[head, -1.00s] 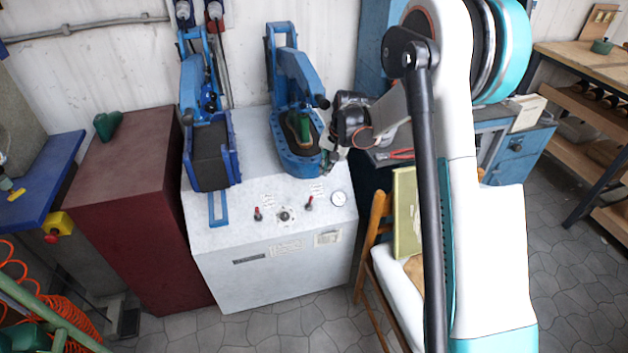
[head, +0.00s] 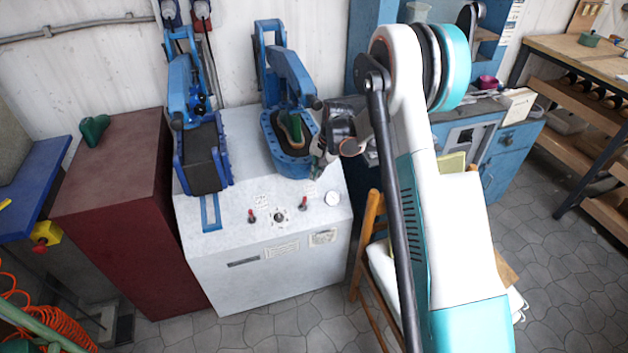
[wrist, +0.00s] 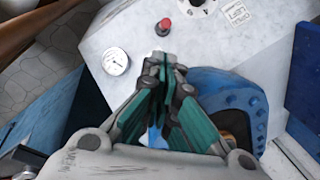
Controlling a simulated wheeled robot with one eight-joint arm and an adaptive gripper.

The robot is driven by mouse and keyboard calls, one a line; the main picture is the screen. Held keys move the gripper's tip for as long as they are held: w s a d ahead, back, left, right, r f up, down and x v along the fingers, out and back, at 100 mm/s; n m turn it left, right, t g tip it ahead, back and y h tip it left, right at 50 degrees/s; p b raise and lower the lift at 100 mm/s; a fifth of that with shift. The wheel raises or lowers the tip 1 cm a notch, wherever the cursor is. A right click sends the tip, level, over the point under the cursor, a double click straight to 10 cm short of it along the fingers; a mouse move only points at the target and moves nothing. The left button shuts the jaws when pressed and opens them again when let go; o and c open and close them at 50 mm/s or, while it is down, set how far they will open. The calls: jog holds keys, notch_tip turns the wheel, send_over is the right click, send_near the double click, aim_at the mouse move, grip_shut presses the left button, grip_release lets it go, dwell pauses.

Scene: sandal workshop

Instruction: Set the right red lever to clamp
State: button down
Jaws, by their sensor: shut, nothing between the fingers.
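The right red lever (head: 303,202) stands on the sloped top of the white press cabinet (head: 240,290), between a round dial and a pressure gauge. In the wrist view its red knob (wrist: 167,25) shows just beyond my fingertips, apart from them. The left red lever (head: 252,215) stands on the other side of the dial. My gripper (head: 318,170) is shut and empty, beside the blue right-hand press and above the panel. In the wrist view its fingers (wrist: 160,62) point toward the right lever. The lever's exact tilt is hard to tell.
The blue right-hand press (head: 290,165) holds a green-and-tan sole close to my gripper. The pressure gauge (head: 332,198) is right of the lever. A wooden chair (head: 367,240) stands right of the cabinet. The left press (head: 200,160) is further away.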

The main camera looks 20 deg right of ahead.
jog(key=b, duration=0.3)
send_near(304, 203)
jog(key=w+d+f, duration=0.2)
jog(key=w+f, duration=0.2)
jog(key=f, duration=0.1)
jog(key=shift+w+a+f, duration=0.1)
jog(key=shift+a, duration=0.05)
